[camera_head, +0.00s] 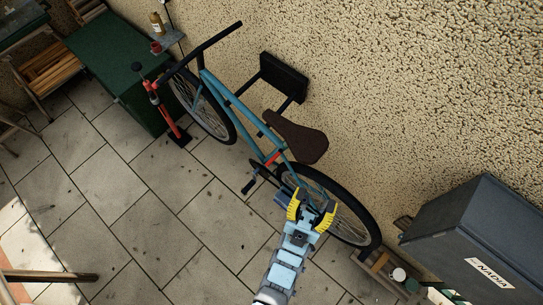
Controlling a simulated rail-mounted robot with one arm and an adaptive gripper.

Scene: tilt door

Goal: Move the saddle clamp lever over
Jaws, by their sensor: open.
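A blue bicycle (224,94) with black tyres stands along the wall, tilted in the picture. Its brown saddle (300,138) sits above the middle of the frame. A small red part (274,158), possibly the saddle clamp or its lever, shows on the frame below the saddle; its exact shape is too small to tell. My gripper (314,207), with yellow fingers, is open and appears empty. It shows below the saddle in the picture, in front of the rear wheel (361,222), and hides part of that wheel. I cannot tell whether it touches the bicycle.
A black wall bracket (284,76) is behind the bicycle. A red floor pump (174,130) and a green cabinet (112,62) stand at upper left. A grey box (470,240) labelled NADIA is at lower right. Tiled floor (130,215) is mostly free at left.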

